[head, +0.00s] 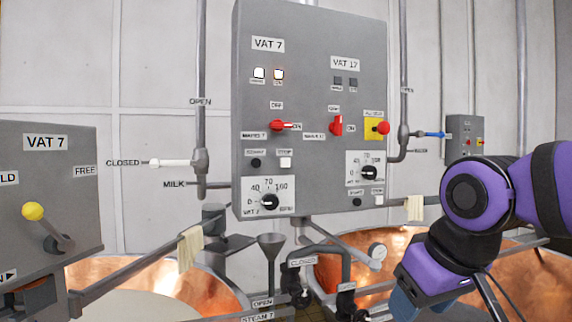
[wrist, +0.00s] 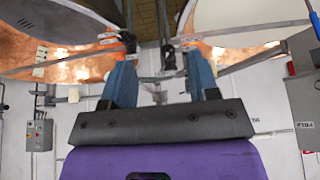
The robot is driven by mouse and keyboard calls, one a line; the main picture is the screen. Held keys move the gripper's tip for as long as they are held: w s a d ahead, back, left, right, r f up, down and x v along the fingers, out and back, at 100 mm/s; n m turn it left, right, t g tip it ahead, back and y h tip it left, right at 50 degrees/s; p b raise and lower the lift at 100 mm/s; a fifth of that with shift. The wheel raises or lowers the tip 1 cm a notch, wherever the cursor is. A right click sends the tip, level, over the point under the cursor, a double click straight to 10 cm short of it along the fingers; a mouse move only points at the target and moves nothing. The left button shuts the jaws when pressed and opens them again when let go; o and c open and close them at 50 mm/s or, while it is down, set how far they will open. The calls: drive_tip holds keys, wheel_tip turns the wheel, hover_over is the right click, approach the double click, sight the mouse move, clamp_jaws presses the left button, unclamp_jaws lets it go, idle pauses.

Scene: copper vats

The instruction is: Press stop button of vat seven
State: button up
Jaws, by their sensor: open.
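The grey control panel (head: 310,105) in the head view carries a VAT 7 half on its left and a VAT 17 half on its right. The white square stop button (head: 285,162) of vat seven sits under a small label, right of a round black start button (head: 256,163). Below them is the vat 7 dial (head: 268,201). My gripper, low at the right in the head view, is right of and below the panel, well apart from the button. In the wrist view my gripper (wrist: 160,68) is open and empty, its two blue fingers spread. The button is not discernible there.
A grey box with a yellow-knobbed lever (head: 35,211) stands at the left. Copper vats (head: 165,285) lie below the panel. Pipes, black valves (head: 292,283) and a funnel (head: 271,243) stand before it. A yellow-backed red emergency button (head: 383,128) is at the panel's right.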

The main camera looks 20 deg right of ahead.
clamp_jaws()
idle(1.4)
